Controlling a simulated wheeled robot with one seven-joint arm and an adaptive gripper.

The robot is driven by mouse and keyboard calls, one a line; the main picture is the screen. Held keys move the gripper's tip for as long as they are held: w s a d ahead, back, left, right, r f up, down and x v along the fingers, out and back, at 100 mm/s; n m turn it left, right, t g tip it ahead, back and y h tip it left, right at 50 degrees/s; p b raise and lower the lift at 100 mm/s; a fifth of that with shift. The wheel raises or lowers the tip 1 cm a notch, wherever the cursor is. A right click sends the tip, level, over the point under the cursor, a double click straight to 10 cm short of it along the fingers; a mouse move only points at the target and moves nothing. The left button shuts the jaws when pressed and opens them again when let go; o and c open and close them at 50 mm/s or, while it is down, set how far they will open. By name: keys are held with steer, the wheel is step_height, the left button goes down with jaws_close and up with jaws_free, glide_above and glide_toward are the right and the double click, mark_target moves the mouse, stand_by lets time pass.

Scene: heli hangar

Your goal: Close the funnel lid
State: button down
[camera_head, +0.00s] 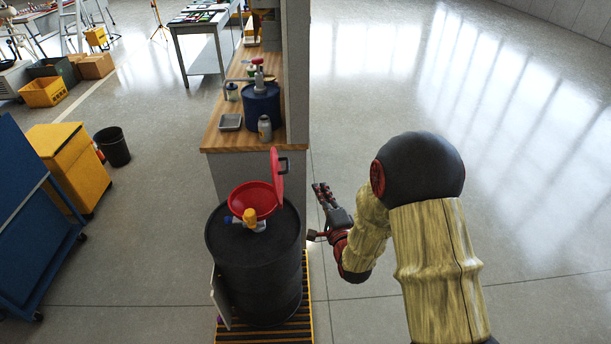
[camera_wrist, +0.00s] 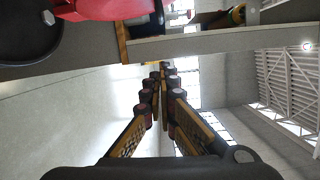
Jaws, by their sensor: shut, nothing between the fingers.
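A red funnel (camera_head: 252,201) sits on top of a black drum (camera_head: 255,262). Its red lid (camera_head: 277,176) stands open, upright at the funnel's right rear edge, with a dark handle at its upper right. My gripper (camera_head: 322,190) is to the right of the lid, apart from it, with its fingers pointing up and away. In the wrist view my gripper (camera_wrist: 163,72) is shut and empty. There, red parts of the funnel assembly (camera_wrist: 100,9) and a black round surface show sideways at the upper left; the funnel and lid are only partly in frame.
A yellow-and-blue fitting (camera_head: 250,217) is by the funnel's front rim. A wooden workbench (camera_head: 218,138) with a blue container (camera_head: 261,103), a metal tray (camera_head: 230,122) and a grey panel (camera_head: 297,75) stands behind the drum. The floor right of the drum is open.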

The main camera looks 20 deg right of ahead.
steer(key=w+a+b, duration=0.2)
steer(key=w+a, duration=0.2)
steer(key=w, duration=0.6)
steer(key=shift+w+r+b, duration=0.2)
steer(key=shift+r+b, duration=0.05)
steer(key=shift+b, duration=0.05)
steer(key=shift+a, duration=0.15)
